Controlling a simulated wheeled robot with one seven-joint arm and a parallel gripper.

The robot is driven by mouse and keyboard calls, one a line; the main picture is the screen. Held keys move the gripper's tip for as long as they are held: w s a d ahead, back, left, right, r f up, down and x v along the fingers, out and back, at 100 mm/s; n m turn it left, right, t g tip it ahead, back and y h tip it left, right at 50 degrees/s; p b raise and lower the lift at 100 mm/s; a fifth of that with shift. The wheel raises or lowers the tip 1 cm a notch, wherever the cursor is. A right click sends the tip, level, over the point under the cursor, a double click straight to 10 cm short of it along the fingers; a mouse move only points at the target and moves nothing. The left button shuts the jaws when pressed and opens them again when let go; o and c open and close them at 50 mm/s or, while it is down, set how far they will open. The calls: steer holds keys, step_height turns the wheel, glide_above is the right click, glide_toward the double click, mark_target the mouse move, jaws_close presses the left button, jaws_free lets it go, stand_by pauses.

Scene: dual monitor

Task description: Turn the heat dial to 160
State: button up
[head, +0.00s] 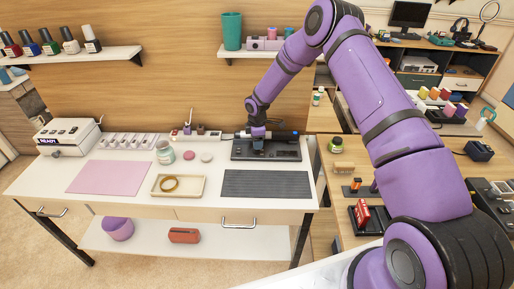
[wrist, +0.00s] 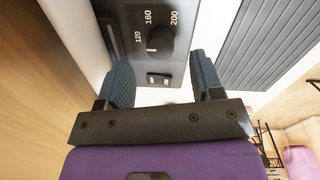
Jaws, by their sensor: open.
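The heat dial (wrist: 161,40) is a round black knob on a dark panel (wrist: 190,12), with the marks 120, 160 and 200 around its far side. A small white mark shows at the knob's lower left, near the 120 side; its exact setting is hard to tell. My gripper (wrist: 160,66) is open, one finger on each side of the dial and apart from it. The knob is not gripped. In the head view my gripper (head: 257,142) is over the black device (head: 285,150) at the back right of the white desk, and hides the dial.
A small on/off switch (wrist: 158,80) lies between the dial and my gripper's base. A grey ribbed mat (head: 266,184) lies in front of the device. A tray (head: 160,194) with a ring and a jar (head: 165,152) stand left. A wooden wall (head: 150,85) rises behind.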

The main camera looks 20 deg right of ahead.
steer(key=shift+w+f, duration=0.1)
steer(key=shift+f, duration=2.1)
steer(key=c, duration=0.9)
